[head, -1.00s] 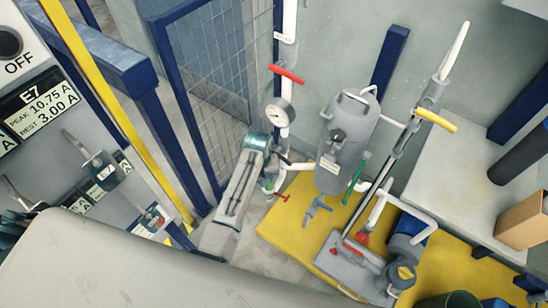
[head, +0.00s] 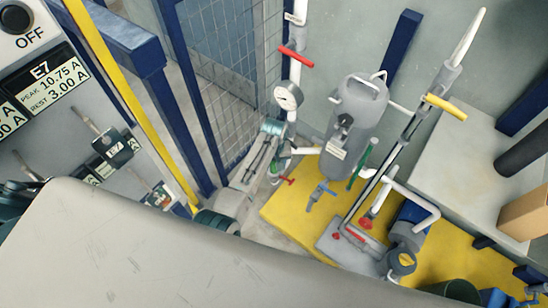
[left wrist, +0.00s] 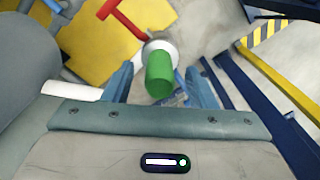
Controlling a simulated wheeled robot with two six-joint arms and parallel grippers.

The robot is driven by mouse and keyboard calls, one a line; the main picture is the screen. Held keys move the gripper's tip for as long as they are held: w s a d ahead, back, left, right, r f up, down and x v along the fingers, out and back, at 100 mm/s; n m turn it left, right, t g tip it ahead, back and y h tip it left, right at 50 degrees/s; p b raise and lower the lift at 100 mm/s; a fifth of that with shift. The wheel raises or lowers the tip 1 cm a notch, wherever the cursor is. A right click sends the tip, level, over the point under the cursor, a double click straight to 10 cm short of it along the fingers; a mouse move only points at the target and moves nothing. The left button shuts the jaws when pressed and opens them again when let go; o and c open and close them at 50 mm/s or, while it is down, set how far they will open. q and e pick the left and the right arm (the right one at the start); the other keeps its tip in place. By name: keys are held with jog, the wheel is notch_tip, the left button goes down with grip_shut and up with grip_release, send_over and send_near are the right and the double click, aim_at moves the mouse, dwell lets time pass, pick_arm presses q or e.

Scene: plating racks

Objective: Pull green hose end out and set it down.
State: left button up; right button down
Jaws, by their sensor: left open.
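The green hose end (left wrist: 158,75) is a short green cylinder in a white collar (left wrist: 160,47), with a red valve handle (left wrist: 122,18) beside it. In the wrist view it stands between the two bluish fingers of my left gripper (left wrist: 163,70). The fingers are apart, with visible room on both sides of the green end. In the head view my left gripper (head: 278,155) is by the pipe below the gauge, and a small bit of the green hose end (head: 277,171) shows there, mostly hidden. My right gripper is not in view.
A grey tank (head: 354,125) stands on a yellow platform (head: 290,213) just right of the gripper. A pressure gauge (head: 288,96) and red-handled pipe (head: 296,58) rise close by. A mesh fence (head: 230,80) is to the left. A white pipe (left wrist: 75,91) lies near the left finger.

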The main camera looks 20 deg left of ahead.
pick_arm(q)
jog(key=shift+f, duration=0.25)
jog(key=c, duration=1.1)
grip_shut()
jog(key=shift+r+n+p, duration=0.2)
jog(key=shift+n+p, duration=0.3)
jog(key=shift+n, duration=0.35)
jog(key=shift+r+n+p, duration=0.15)
jog(key=shift+n+p, duration=0.35)
jog(key=shift+n, duration=0.35)
jog(key=shift+r, duration=0.15)
jog(key=shift+r+p, duration=2.25)
jog(key=shift+p, duration=0.4)
jog(key=shift+f, duration=0.1)
